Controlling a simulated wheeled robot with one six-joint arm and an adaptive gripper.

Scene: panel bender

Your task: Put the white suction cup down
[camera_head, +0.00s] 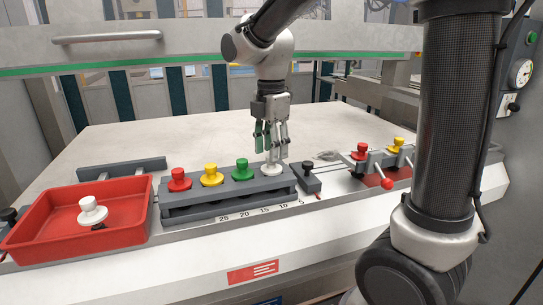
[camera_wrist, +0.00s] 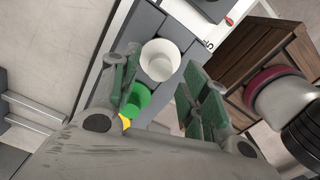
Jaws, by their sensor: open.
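A white suction cup (camera_head: 272,169) stands upright at the right end of the dark grey rack (camera_head: 228,198), beside the green cup. My gripper (camera_head: 271,150) points down right above it. In the wrist view the same white cup (camera_wrist: 160,60) shows between the spread green fingers, with gaps on both sides, so my gripper is open and not closed on it. Its lower part is partly hidden by the rack and fingers. A second white suction cup (camera_head: 93,211) sits in the red tray (camera_head: 126,238) at the left.
Red (camera_head: 178,180), yellow (camera_head: 211,175) and green (camera_head: 242,170) cups stand in the rack. A black cup (camera_head: 308,171) is just right of it. More red and yellow cups (camera_head: 397,146) stand further right, near a red-knobbed lever (camera_head: 387,184). The white table behind is clear.

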